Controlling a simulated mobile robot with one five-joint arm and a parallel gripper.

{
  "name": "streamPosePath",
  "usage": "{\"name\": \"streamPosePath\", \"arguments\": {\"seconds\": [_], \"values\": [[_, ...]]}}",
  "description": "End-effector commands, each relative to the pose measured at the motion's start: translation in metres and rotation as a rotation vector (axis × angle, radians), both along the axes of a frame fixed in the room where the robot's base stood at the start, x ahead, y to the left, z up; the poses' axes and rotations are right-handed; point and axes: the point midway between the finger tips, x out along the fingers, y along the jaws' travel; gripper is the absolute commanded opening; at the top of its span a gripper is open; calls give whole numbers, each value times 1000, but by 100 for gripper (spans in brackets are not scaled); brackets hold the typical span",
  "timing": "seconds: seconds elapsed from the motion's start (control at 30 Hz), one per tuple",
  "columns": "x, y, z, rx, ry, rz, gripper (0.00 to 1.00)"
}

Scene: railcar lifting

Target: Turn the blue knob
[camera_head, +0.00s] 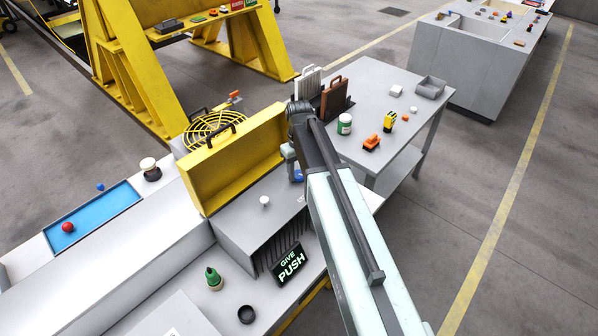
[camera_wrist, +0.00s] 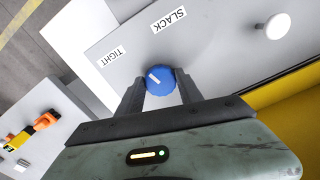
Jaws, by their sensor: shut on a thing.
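The blue knob (camera_wrist: 163,80) is on a grey panel between a "TIGHT" label (camera_wrist: 111,56) and a "SLACK" label (camera_wrist: 169,20) in the wrist view. A white mark on the knob's face points up and left, between the two labels. My gripper (camera_wrist: 160,88) is shut on the knob, one finger on each side. In the head view, a little of the blue knob (camera_head: 298,175) shows beside my arm, and my gripper (camera_head: 291,160) is partly hidden there.
A yellow open lid (camera_head: 235,155) with a handle stands behind the grey box. A white round knob (camera_head: 264,201) is on the same panel. A lit "GIVE PUSH" sign (camera_head: 289,264) is in front. A side table (camera_head: 375,100) with small objects stands to the right.

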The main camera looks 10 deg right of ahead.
Motion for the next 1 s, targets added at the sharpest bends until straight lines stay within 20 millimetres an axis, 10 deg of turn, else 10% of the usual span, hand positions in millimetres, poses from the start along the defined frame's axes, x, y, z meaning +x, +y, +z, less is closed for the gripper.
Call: {"name": "streamPosePath", "arguments": {"seconds": [1.0], "values": [[-1,0,0,-2,1,-302,2]]}}
